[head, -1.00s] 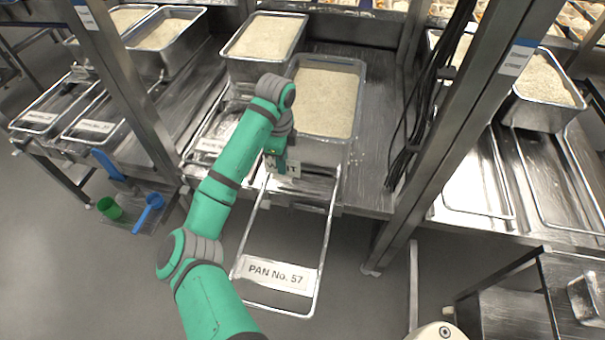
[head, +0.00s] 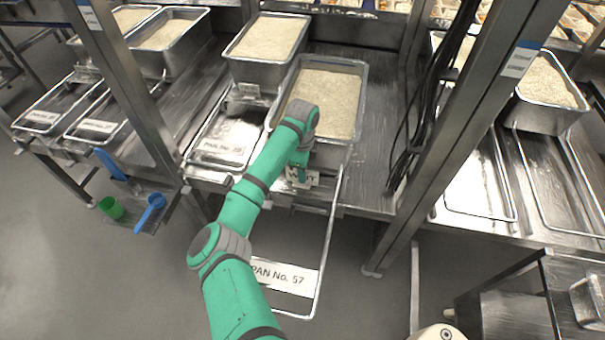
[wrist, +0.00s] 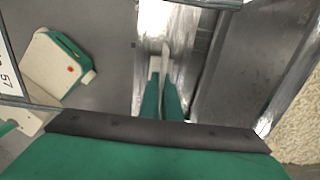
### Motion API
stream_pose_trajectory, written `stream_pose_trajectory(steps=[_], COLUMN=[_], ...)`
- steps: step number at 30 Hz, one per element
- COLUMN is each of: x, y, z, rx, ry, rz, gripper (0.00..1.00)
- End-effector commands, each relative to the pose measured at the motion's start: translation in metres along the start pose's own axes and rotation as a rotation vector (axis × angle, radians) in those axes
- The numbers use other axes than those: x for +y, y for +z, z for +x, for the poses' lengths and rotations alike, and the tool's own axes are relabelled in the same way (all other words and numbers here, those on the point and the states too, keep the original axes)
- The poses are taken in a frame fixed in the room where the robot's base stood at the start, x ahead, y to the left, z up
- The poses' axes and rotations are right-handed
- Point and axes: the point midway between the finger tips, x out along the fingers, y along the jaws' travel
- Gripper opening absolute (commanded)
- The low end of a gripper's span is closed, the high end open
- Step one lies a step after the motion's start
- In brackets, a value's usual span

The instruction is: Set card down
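The white card (head: 312,180) with black letters, partly hidden by my gripper, shows in the head view. It stands about upright just in front of the rice-filled pan (head: 345,158), near the counter's front edge. My gripper (head: 302,176) points down at the card, its fingers covering the middle letters. In the wrist view the two green fingers of my gripper (wrist: 160,68) are close together, with pale tips. They look shut on the card, though it is hard to tell from the bright metal there. Whether the card's lower edge touches the metal cannot be told.
A wire frame labelled PAN No. 57 (head: 290,276) sticks out over the floor below. Another rice pan (head: 262,82) stands to the left, behind a labelled empty frame (head: 222,148). A steel post (head: 440,165) and black cables (head: 410,150) stand to the right.

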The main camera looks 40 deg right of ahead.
Motion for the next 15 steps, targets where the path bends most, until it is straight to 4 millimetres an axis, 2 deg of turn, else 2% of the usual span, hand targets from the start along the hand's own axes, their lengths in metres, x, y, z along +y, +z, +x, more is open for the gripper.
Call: stream_pose_trajectory(steps=[9,10,12,15], x=[0.0001,0.0,0.0,0.0], y=[0.0001,0.0002,0.0002,0.0001], z=[0.0029,0.0024,0.0023,0.0022], rx=[0.001,0.001,0.001,0.001], ry=[0.0,0.0,0.0,0.0], rz=[-0.001,-0.001,-0.001,0.0], gripper=[0.0,0.1,0.22,0.22])
